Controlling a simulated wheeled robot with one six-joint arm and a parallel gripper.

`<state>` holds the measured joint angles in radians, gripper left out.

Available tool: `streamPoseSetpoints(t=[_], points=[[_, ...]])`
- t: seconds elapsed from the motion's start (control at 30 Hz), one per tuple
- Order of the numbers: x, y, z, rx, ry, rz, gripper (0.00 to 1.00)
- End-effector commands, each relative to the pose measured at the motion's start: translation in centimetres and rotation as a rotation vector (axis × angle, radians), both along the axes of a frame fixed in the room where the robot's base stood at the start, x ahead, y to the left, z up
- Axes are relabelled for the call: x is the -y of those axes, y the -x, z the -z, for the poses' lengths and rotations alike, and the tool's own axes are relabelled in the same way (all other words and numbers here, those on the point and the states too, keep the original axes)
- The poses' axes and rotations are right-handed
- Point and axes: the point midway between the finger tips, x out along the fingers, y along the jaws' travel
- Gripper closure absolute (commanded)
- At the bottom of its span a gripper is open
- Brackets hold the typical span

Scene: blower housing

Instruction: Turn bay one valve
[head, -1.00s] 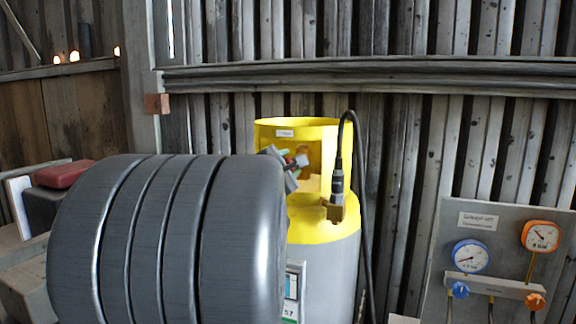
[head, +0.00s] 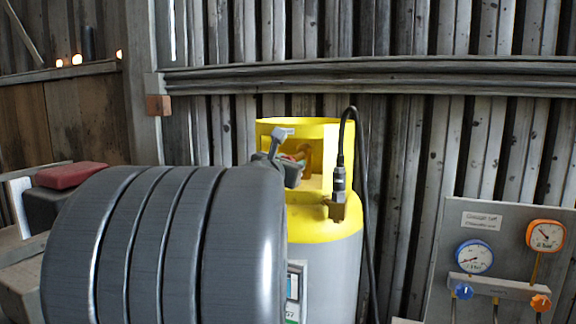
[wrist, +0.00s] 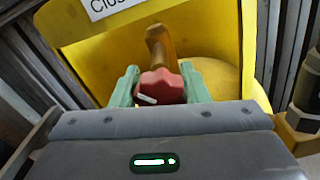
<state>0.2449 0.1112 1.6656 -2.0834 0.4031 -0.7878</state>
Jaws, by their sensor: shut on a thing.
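The valve has a red handle (wrist: 160,88) with a white mark, on a brass stem (wrist: 158,48) inside the yellow collar (head: 345,152) of a grey-bodied gas cylinder (head: 331,270). In the wrist view my gripper (wrist: 160,76) has its pale green fingers on both sides of the red handle and is shut on it. In the head view my gripper (head: 291,163) reaches into the collar opening, and its tips and the handle are mostly hidden. A white label (wrist: 108,5) on the collar is cut off and reads "Clos".
A brass fitting (head: 337,207) with a black hose (head: 366,235) stands on the cylinder's right shoulder. A gauge panel (head: 487,238) with a blue gauge (head: 474,257) and an orange gauge (head: 545,235) is at the right. A ribbed wall stands close behind.

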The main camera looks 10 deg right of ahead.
Motion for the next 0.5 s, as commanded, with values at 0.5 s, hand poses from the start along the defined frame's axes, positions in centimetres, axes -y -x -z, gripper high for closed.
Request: streamPoseSetpoints(t=[0.5], points=[[-0.04, -0.04, -0.01, -0.277, 0.408, 0.000, 0.81]])
